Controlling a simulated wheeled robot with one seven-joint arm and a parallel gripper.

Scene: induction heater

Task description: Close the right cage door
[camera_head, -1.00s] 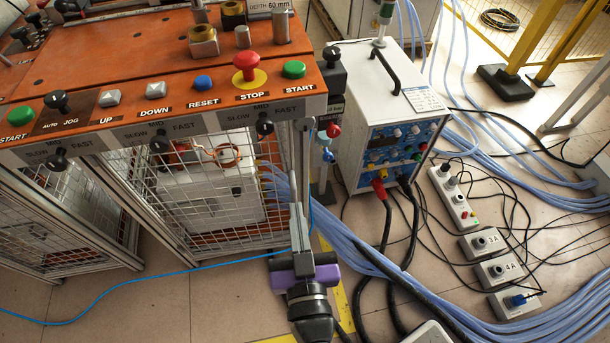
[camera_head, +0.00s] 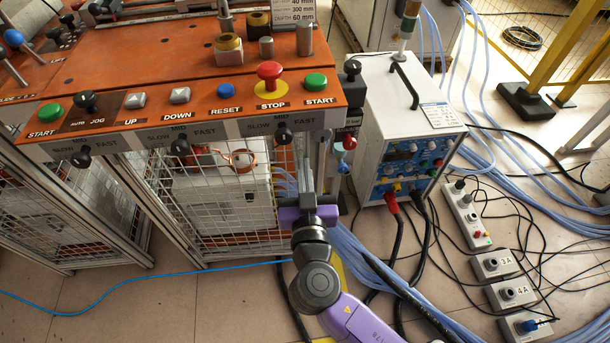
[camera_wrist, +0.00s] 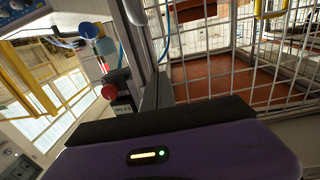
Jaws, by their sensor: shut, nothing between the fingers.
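The right cage door (camera_head: 225,222) is a wire-mesh panel in a grey metal frame, under the orange control panel (camera_head: 150,78). White equipment and a copper coil show through its mesh. My gripper (camera_head: 307,172) is at the right edge of this cage, its narrow grey fingers pointing away from me beside the frame. The fingers look together and empty. In the wrist view, mesh (camera_wrist: 225,75) fills the upper right, close past the gripper's purple body (camera_wrist: 185,150). I cannot tell whether the fingers touch the frame, nor how wide any door gap is.
A white power unit (camera_head: 395,115) with knobs and cables stands right of the cage. Thick blue and black hoses run over the floor at right, near several small grey boxes. A thin blue cable (camera_head: 150,298) crosses the floor in front. Another mesh cage (camera_head: 60,215) stands at left.

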